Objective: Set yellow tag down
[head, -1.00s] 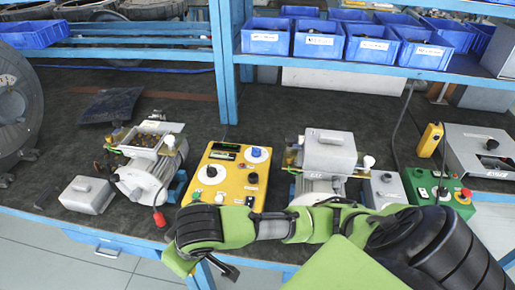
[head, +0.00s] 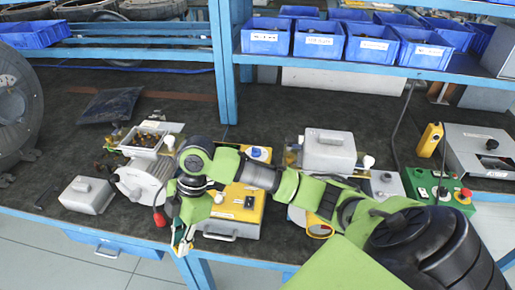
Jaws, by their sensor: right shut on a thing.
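My right gripper (head: 183,247) points down at the front edge of the bench, left of the yellow control box (head: 246,203). It is shut on a small yellow thing, which looks like the yellow tag (head: 179,249). The fingers hide part of it, and I cannot tell whether it touches the bench. My right arm crosses in front of the yellow box and hides its upper part. My left gripper is not in view.
An opened motor (head: 145,180) and a grey cover (head: 87,194) stand left of the gripper. Blue bins (head: 320,39) line the shelf.

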